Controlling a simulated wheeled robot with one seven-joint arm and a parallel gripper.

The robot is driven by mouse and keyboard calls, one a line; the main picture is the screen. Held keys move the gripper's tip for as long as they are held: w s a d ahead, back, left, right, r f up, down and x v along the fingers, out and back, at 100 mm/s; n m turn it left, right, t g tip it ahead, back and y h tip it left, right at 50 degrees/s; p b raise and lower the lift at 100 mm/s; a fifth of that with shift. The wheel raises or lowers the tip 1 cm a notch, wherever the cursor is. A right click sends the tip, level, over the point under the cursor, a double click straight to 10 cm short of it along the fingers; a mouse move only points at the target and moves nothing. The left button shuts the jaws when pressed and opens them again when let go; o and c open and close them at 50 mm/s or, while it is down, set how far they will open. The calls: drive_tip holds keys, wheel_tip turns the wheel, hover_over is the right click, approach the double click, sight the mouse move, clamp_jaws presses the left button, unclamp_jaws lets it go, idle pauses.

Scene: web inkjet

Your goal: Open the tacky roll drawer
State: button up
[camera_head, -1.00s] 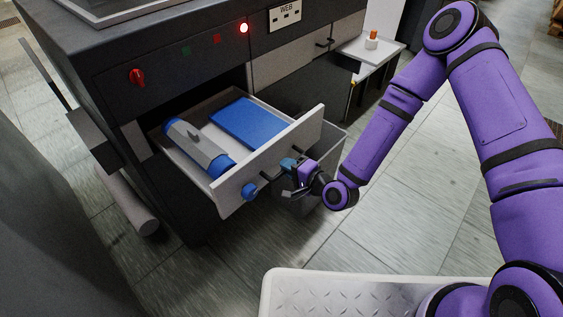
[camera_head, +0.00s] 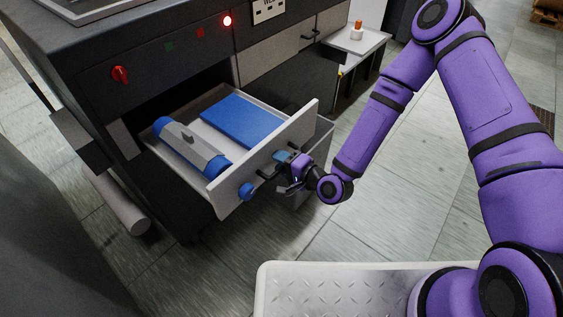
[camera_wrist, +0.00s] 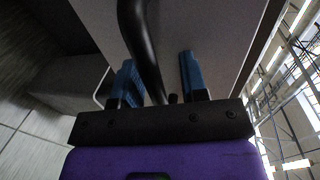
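The drawer's pale front panel (camera_head: 275,150) stands well out of the dark machine (camera_head: 90,50). Inside lie a grey-and-blue roll (camera_head: 190,147) and a flat blue pad (camera_head: 232,120). A blue round disc (camera_head: 246,191) sits on the front panel. My gripper (camera_head: 287,170) is at the panel's dark handle (camera_head: 264,173). In the wrist view, the black handle (camera_wrist: 146,45) runs between my blue fingertips (camera_wrist: 158,75). The fingers are apart, with a visible gap on the right side. The handle is nearer the left finger; contact is unclear.
A grey bin (camera_head: 322,135) stands just behind the drawer's right end. A side table (camera_head: 355,43) with a small white-and-orange item is at the back. A pale roller (camera_head: 122,210) is low at left. My tray-like base is at the bottom. Floor right of the drawer is clear.

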drive_tip(key=v, duration=1)
drive_tip(key=shift+s+d, duration=0.2)
drive_tip(key=shift+d, duration=0.15)
drive_tip(key=shift+r, duration=0.1)
